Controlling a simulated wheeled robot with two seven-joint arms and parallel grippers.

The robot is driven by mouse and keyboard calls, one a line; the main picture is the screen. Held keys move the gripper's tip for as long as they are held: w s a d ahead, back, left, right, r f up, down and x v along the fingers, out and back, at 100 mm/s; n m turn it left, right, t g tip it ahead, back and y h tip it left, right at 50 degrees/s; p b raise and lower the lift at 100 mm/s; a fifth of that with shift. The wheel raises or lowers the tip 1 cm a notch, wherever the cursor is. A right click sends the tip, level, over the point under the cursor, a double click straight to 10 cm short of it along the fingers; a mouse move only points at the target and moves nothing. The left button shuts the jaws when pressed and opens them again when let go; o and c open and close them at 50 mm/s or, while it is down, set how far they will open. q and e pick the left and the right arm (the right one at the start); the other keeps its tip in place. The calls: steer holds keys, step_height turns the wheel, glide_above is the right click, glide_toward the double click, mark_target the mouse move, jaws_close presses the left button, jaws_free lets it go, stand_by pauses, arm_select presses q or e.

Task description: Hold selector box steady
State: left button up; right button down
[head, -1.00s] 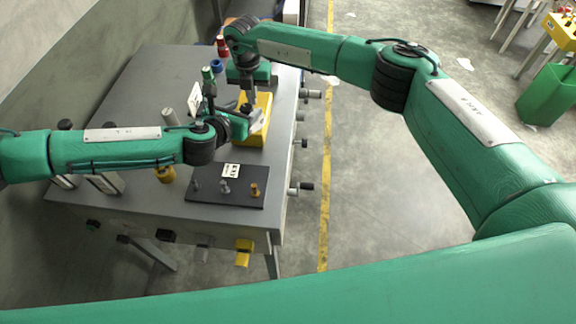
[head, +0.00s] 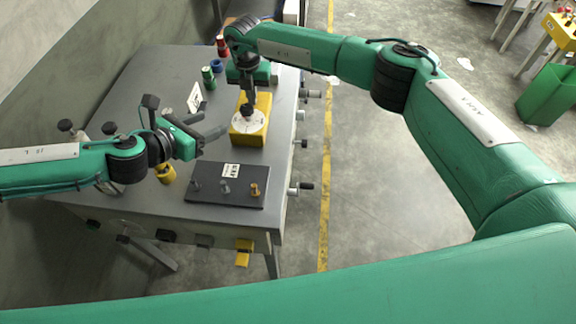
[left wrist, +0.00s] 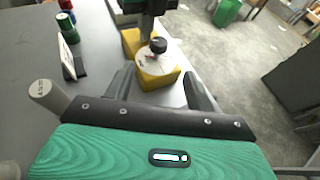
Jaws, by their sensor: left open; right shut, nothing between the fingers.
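The selector box is a yellow box (head: 242,138) with a white dial face and a dark knob (head: 247,111). It stands on the grey table toward its right edge. It also shows in the left wrist view (left wrist: 153,80), ahead of and between my left fingers. My left gripper (head: 213,124) is open and empty, to the left of the box and apart from it; its fingers show in the left wrist view (left wrist: 158,92). My right gripper (head: 247,100) is shut, pointing down at the knob from above; whether it touches the knob I cannot tell.
A dark plate with several small pegs (head: 225,187) lies in front of the box. A white card on a stand (head: 194,98) and green (head: 208,77) and blue (head: 216,66) cylinders stand behind left. A yellow cylinder (head: 165,174) stands front left. Knobs and handles stick out of the table's sides.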

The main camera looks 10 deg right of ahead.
arm_select(q)
steer(key=s+d+r+m+g+h, duration=0.1)
steer(key=s+d+m+g+h, duration=0.1)
steer(key=s+d+m+g, duration=0.5)
steer(key=s+d+m+g+h, duration=0.2)
steer(key=d+m+g, duration=0.1)
steer(key=d+m, duration=0.4)
steer(key=s+d+f+m+g+y, duration=0.3)
steer(key=f+m+y, duration=0.1)
steer(key=y, duration=0.1)
steer(key=shift+f+m+y, duration=0.3)
steer(key=shift+y, duration=0.1)
